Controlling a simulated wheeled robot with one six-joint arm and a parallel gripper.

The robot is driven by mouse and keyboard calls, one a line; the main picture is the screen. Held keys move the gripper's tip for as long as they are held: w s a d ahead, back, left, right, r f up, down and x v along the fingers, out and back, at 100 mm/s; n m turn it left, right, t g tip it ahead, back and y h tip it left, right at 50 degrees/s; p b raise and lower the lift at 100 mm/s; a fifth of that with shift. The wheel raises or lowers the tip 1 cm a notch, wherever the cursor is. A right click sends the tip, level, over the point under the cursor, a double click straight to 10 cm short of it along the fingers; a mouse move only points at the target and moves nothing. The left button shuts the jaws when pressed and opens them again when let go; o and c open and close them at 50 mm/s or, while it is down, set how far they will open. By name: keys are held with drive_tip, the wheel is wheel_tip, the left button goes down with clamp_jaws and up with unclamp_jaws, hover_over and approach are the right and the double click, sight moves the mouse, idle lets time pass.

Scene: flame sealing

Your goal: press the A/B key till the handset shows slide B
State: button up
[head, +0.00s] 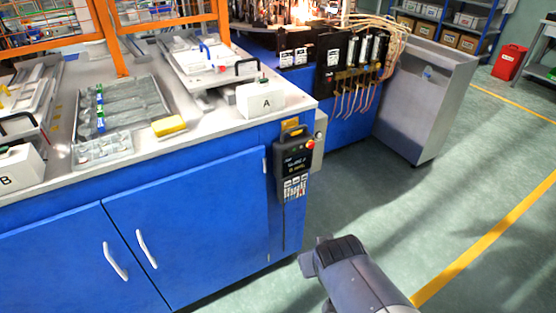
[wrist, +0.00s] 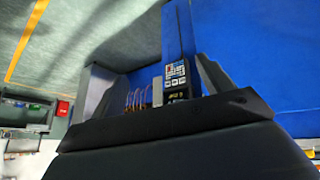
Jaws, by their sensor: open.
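The dark handset (head: 294,165) hangs upright on the end of the blue cabinet, below the bench edge. It has a small lit screen, a red button at its upper right and rows of pale keys below. The screen text is too small to read surely. My gripper (head: 322,252) is in front of and below the handset, apart from it. In the wrist view the picture is upside down, and the handset (wrist: 176,80) shows beyond my open, empty fingers (wrist: 156,65). Which key is the A/B key cannot be told.
A white block marked A (head: 262,100) stands on the bench above the handset, and one marked B (head: 14,168) at the far left. Tubes (head: 355,85) and a grey panel (head: 425,90) stand to the right. The floor before the handset is clear.

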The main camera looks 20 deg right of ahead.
clamp_jaws()
idle(0.7)
idle(0.6)
